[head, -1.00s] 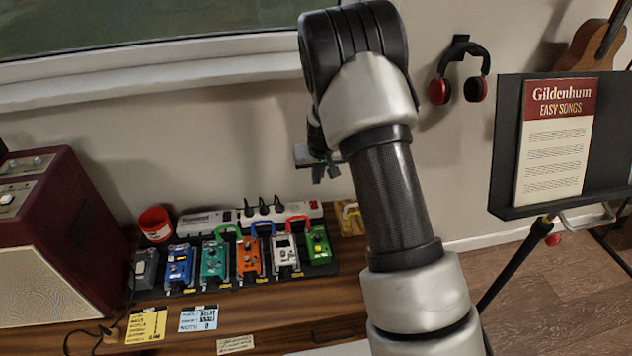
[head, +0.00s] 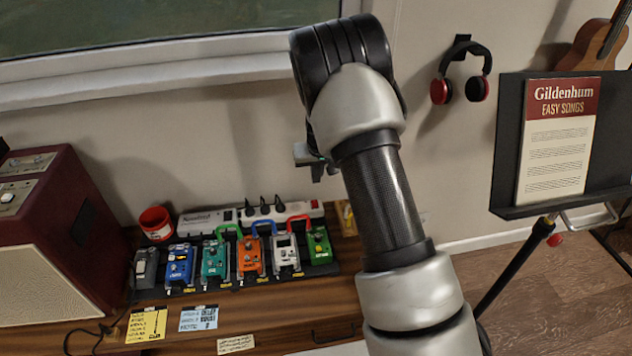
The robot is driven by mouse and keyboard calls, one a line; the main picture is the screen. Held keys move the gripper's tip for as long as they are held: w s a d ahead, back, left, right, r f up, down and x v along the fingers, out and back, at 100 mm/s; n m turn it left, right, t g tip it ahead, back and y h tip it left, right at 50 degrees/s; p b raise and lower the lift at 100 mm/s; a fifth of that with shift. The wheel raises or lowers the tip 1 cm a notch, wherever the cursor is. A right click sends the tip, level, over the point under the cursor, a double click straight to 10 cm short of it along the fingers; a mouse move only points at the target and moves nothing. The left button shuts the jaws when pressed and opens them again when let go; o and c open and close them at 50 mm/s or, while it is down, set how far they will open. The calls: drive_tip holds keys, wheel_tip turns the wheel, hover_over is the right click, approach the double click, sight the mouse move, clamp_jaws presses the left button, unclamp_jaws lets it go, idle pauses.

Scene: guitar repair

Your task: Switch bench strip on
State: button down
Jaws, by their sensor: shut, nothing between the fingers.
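The bench strip (head: 291,211) is a white power strip at the back of the wooden bench, behind the row of pedals. Several black plugs stand in it, and a small red switch shows near its right end (head: 315,205). My gripper (head: 318,172) is above the strip's right end, apart from it, partly hidden behind my arm. Its fingers look small and close together, with nothing held.
Several coloured pedals (head: 212,262) stand on a dark board in front of the strip. A red cup (head: 156,223) and a maroon amplifier (head: 52,235) are at left. Paper notes (head: 147,325) lie at the bench front. A music stand (head: 507,150) is at right.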

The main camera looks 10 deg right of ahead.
sight(314, 200)
drive_tip(key=x, duration=0.4)
drive_tip(key=b+x, duration=0.1)
drive_tip(key=x, duration=0.3)
drive_tip(key=b+x, duration=0.1)
drive_tip(key=x, duration=0.3)
drive_tip(key=shift+s+f, duration=0.15)
drive_tip(key=shift+s, duration=0.15)
drive_tip(key=shift+w+f+b, duration=0.1)
drive_tip(key=shift+f+b, duration=0.25)
drive_tip(key=shift+b, duration=0.05)
drive_tip(key=shift+w+r, duration=0.1)
